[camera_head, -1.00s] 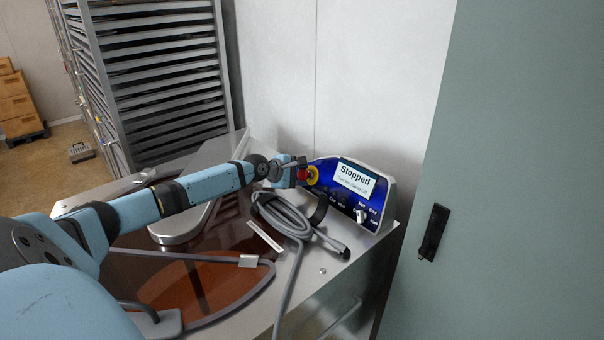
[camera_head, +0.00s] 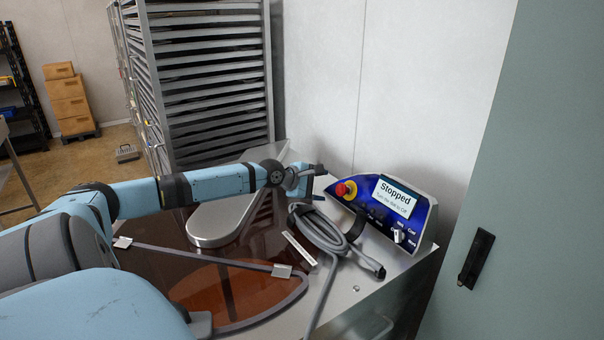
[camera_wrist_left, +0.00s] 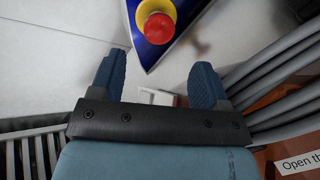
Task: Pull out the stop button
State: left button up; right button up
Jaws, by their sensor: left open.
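The red stop button (camera_head: 341,189) sits in a yellow collar at the left end of the blue control panel (camera_head: 374,217). The panel's screen (camera_head: 396,197) reads "Stopped". My left gripper (camera_head: 319,183) is open and empty, just left of the button with a small gap. In the left wrist view the button (camera_wrist_left: 159,27) is at the top, beyond the two blue fingertips (camera_wrist_left: 160,62) and not between them. How far the button stands out from its collar is not clear. My right gripper is not in view.
A coiled grey cable (camera_head: 322,232) lies on the metal machine top in front of the panel. A clear brown cover (camera_head: 225,255) is under my arm. A tray rack (camera_head: 210,80) stands behind, with a white wall beside it. A green-grey door (camera_head: 545,200) is at right.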

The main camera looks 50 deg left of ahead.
pick_arm(q)
jog(key=v, duration=0.3)
jog(key=shift+s+r, duration=0.1)
jog(key=shift+s, duration=0.15)
jog(key=shift+p+v, duration=0.4)
jog(key=shift+v, duration=0.4)
jog(key=shift+s+a+r+p, duration=0.15)
jog(key=shift+s+r+p, duration=0.2)
jog(key=shift+s, duration=0.2)
jog(key=shift+w+f, duration=0.1)
jog(key=shift+w, duration=0.05)
